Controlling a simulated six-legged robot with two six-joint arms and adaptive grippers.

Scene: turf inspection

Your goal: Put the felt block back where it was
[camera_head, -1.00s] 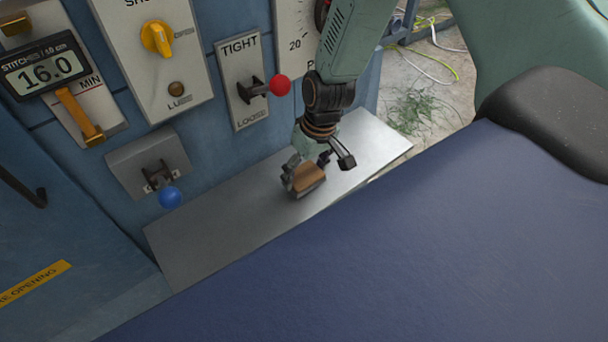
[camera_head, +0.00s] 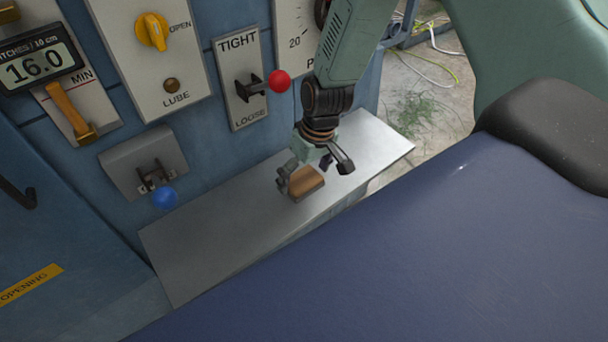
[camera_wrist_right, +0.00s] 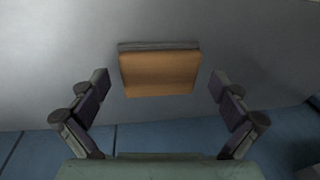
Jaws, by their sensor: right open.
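The felt block (camera_head: 307,186), tan with a grey layer along one side, rests on the metal shelf (camera_head: 215,238). My right gripper (camera_head: 318,174) is open just above and around the block in the head view. In the right wrist view the block (camera_wrist_right: 160,72) lies ahead of the open fingers (camera_wrist_right: 160,95), roughly centred, with a gap on each side. No finger touches it in that view. My left gripper is in neither view.
The shelf's left part is bare. Cables (camera_head: 430,62) lie on the floor.

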